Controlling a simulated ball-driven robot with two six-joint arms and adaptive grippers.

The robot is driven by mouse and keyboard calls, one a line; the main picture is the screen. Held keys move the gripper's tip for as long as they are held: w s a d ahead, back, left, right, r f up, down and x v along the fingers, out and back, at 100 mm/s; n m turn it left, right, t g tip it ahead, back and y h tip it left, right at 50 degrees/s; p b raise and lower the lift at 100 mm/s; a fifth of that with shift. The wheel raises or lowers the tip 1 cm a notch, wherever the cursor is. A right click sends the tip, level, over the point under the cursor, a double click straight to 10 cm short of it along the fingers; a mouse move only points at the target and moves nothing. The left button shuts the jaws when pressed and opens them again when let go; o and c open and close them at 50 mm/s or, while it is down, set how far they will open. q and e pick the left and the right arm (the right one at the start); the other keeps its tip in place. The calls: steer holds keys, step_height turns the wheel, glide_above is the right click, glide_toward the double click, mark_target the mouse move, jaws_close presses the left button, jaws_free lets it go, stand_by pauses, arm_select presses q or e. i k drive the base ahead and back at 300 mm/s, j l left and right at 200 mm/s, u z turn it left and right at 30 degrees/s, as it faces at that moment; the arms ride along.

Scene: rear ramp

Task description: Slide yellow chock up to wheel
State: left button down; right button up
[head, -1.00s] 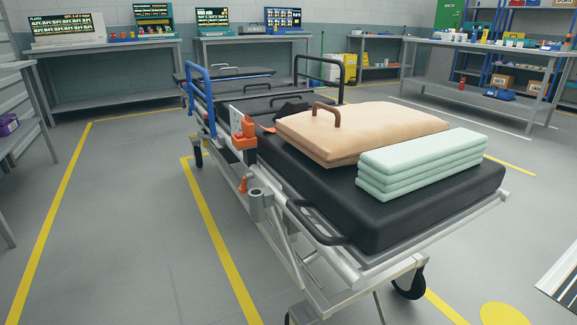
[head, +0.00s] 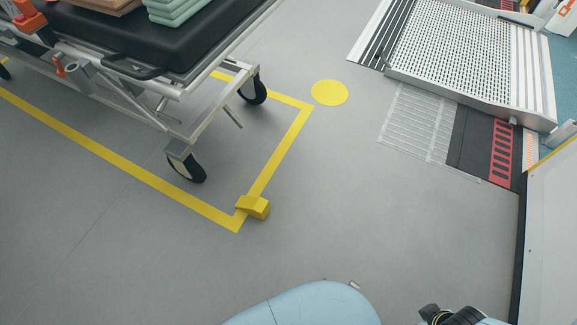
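The yellow chock (head: 254,207) lies on the grey floor at the near corner of the yellow floor outline, partly over the line. The nearest stretcher wheel (head: 187,168) is black and stands inside the outline, up and left of the chock, with bare floor between them. A second wheel (head: 253,89) stands farther back under the same end of the stretcher. A dark part of my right arm shows at the bottom right edge, but no fingertips are visible. My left gripper is out of view.
The stretcher (head: 185,55) fills the upper left. A yellow floor disc (head: 329,92) lies beyond the outline. A metal ramp (head: 470,60) is at upper right, and a white panel (head: 552,240) stands at right. The floor around the chock is clear.

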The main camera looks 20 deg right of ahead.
mark_target(258, 207)
steer(key=k+z, duration=0.2)
steer(key=i+j, duration=0.6)
steer(key=i+j+z, duration=0.2)
steer(key=z, duration=0.3)
steer(key=i+j+z, duration=0.1)
steer(key=j+z, duration=0.4)
steer(key=i+j+z, duration=0.1)
steer(key=j+z, duration=0.15)
steer(key=z, duration=1.45)
